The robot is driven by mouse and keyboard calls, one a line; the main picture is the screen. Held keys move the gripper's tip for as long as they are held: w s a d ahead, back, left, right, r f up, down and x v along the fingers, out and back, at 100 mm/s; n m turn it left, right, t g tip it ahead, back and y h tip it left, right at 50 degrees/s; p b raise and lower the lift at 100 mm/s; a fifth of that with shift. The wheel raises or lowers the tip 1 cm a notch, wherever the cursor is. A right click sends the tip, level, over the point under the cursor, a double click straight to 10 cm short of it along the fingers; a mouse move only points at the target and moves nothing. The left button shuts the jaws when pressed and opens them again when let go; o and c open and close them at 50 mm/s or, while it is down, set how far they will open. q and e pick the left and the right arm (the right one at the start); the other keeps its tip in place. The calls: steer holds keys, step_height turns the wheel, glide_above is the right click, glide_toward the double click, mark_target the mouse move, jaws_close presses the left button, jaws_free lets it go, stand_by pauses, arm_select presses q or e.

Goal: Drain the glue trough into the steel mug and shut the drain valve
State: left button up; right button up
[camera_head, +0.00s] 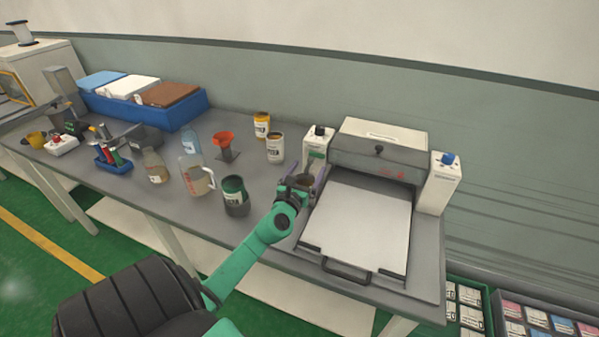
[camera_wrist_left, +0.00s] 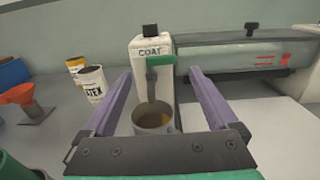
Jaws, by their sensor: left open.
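The steel mug (camera_wrist_left: 153,122) stands below a grey spout (camera_wrist_left: 152,84) on the white COAT unit (camera_wrist_left: 139,52), with brownish-yellow contents inside; whether glue is flowing is unclear. A green valve handle (camera_wrist_left: 186,60) reaches to the right above the mug. My left gripper (camera_wrist_left: 160,80) is open, its purple fingers on either side of the mug and spout, with no clear contact. In the head view the left gripper (camera_head: 305,178) is beside the coating machine (camera_head: 380,150), in front of the COAT unit (camera_head: 316,144); it partly hides the mug. My right gripper is not in view.
A white plate (camera_head: 360,222) with a black front handle (camera_head: 346,270) lies to the right. A dark green jar (camera_head: 235,197), a measuring jug (camera_head: 194,175), an orange funnel (camera_head: 223,140) and white-labelled can (camera_head: 275,148) stand to the left. A blue bin (camera_head: 150,105) is farther back.

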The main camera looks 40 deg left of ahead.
arm_select(q)
steer(key=b+v, duration=0.1)
steer(key=v, duration=0.6)
steer(key=shift+s, duration=0.4)
steer(key=shift+d+r, duration=0.1)
steer(key=shift+r, duration=0.05)
